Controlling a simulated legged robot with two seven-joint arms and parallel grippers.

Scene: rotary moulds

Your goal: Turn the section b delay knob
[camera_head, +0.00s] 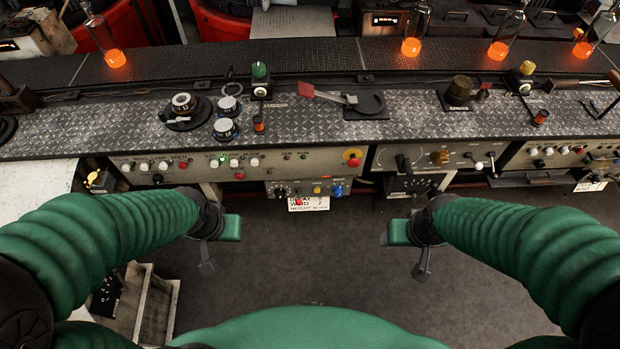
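Control panels with small knobs line the front of the machine bench. The left panel (200,166) has rows of white, red and green buttons or knobs. The middle-right panel (460,158) has a black knob (403,163) and a brass knob (440,156). I cannot tell which knob is section b delay. My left gripper (206,258) and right gripper (422,265) hang in front of the bench, apart from the panels; their finger opening is unclear.
Glowing orange glass bottles (412,47) stand on the conveyor along the back. Round dials (184,103) and a red-handled lever (307,91) sit on the bench top. A dial box (415,184) hangs below the middle-right panel. The floor (310,260) between my arms is clear.

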